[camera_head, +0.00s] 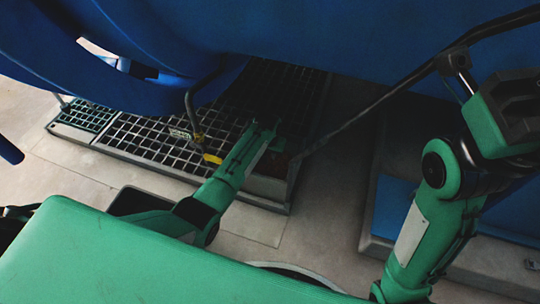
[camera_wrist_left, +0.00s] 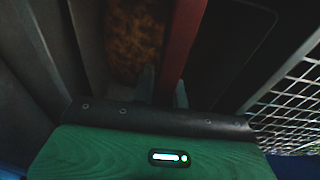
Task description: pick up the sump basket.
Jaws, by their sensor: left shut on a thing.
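My left gripper (camera_head: 266,130) reaches down into the dark open pit at the right end of the floor grating. In the left wrist view its two fingers (camera_wrist_left: 165,88) are closed on either side of a red bar, which appears to be part of the sump basket (camera_wrist_left: 183,45). Rough brown material (camera_wrist_left: 135,35) lies just left of the bar, and a dark flat area is to its right. Most of the basket is hidden by shadow and by my gripper; in the head view only a dim reddish patch shows beside the gripper. My right gripper is not clearly visible.
The large blue vessel (camera_head: 310,35) overhangs the pit. Bare floor (camera_head: 325,205) lies in front.

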